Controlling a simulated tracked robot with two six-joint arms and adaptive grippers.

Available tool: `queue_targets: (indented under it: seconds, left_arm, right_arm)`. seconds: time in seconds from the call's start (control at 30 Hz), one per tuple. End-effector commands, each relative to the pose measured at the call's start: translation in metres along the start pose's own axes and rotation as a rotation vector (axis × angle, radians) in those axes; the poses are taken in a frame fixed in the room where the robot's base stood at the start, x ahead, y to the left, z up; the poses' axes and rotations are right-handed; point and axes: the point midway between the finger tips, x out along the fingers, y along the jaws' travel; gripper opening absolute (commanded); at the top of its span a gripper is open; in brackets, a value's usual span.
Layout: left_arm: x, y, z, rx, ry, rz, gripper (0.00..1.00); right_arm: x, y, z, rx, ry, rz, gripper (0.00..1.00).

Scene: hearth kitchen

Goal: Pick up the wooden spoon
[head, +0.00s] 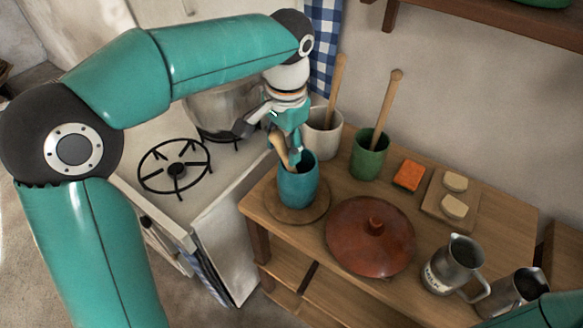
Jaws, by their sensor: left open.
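A wooden utensil (281,149), which seems to be the wooden spoon, leans out of the teal crock (298,188). The crock stands on a round wooden board (318,211) at the table's left end. My left gripper (273,138) is open, pointing down at the utensil's upper part above the crock. One finger is to its left and the other is close on its right; I cannot tell whether they touch it. The gripper partly hides the utensil, and its lower end is inside the crock. My right gripper is out of view.
A white crock (323,138) and a green crock (369,162) with upright wooden handles stand just behind. A brown lidded dish (370,238) lies to the right, with metal jugs (453,265) beyond. The stove with a metal pot (222,112) is left.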

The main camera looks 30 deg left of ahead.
Motion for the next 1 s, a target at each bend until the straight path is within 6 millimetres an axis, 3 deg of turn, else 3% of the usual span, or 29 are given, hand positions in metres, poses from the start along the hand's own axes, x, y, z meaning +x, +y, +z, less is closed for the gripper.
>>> queue_targets:
  seconds: [0.13, 0.4, 0.7, 1.0]
  left_arm:
    - [0.016, -0.001, 0.000, -0.002, -0.001, 0.000, 0.50]
    - [0.019, -0.001, 0.000, -0.001, 0.001, 0.000, 0.50]
    - [0.019, -0.001, 0.000, 0.000, 0.001, 0.000, 0.00]
    - [0.018, -0.001, 0.000, -0.001, 0.001, -0.001, 0.00]
  right_arm:
    - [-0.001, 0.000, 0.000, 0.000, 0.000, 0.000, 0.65]
    - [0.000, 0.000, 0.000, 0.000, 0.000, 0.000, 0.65]
    - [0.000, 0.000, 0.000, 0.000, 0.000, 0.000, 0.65]
    - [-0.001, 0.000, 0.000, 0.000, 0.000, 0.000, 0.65]
